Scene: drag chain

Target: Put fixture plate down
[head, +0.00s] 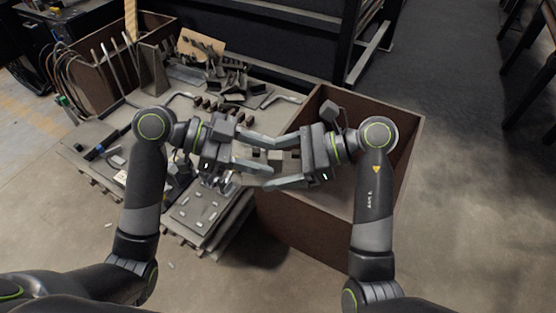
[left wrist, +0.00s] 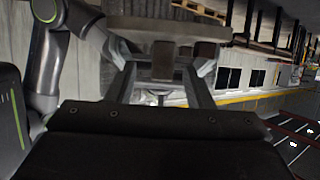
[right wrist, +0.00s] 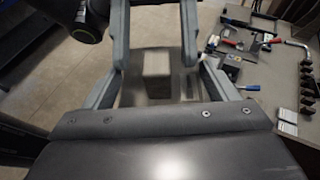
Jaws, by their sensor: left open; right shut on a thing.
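My right gripper (head: 254,160) is shut on the plate; in the right wrist view the plate's raised block (right wrist: 157,75) shows between the fingers. My left gripper (head: 282,156) is open, its fingers reaching around the plate from the left.
The grey workbench (head: 105,125) holds tools and loose parts. A slab with small pale pieces (head: 203,208) is at the front. A deep brown bin (head: 300,235) stands at the right. Dark shelving (head: 290,45) is behind, and open floor (head: 470,200) lies to the right.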

